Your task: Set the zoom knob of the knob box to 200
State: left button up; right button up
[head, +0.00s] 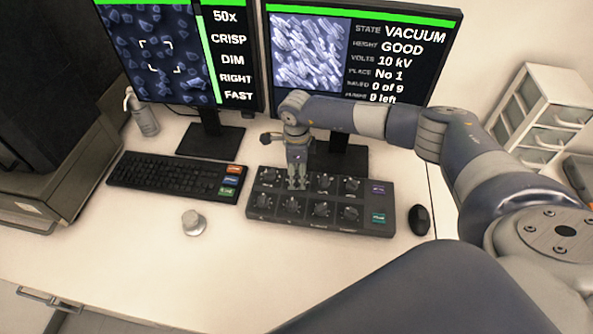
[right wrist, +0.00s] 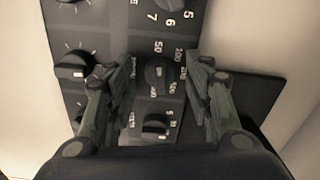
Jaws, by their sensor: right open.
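The dark knob box (head: 379,203) lies on the desk in the head view, with two rows of black knobs. My right gripper (head: 298,186) points down over its back row. In the right wrist view the open fingers (right wrist: 163,68) stand on either side of one round knob (right wrist: 158,77), with a gap visible on each side. The printed marks around this knob include 50, 200 and 500, as on a zoom scale. Its pointer direction is too unclear to tell. The left screen (head: 225,60) reads 50x. My left gripper is not in view.
A keyboard (head: 165,175) lies left of the box and a mouse (head: 419,220) right of it. A small round silver piece (head: 194,222) sits on the desk in front. The right screen (head: 400,55) stands behind the box. Neighbouring knobs (right wrist: 75,68) are close beside the fingers.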

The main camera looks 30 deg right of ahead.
jog(key=shift+f, duration=0.1)
jog(key=shift+c, duration=0.4)
jog(key=c, duration=1)
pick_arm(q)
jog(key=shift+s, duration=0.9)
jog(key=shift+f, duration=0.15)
pick_arm(e)
jog(key=m+b, duration=0.1)
jog(key=m, duration=0.8)
jog(key=shift+d+b, duration=0.1)
jog(key=shift+b, duration=0.25)
jog(key=m, duration=0.5)
jog(key=shift+w+m, duration=0.1)
jog(key=shift+m, duration=0.3)
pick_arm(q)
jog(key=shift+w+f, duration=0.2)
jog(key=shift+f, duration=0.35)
pick_arm(e)
jog(key=m, duration=0.4)
jog(key=shift+m, duration=0.4)
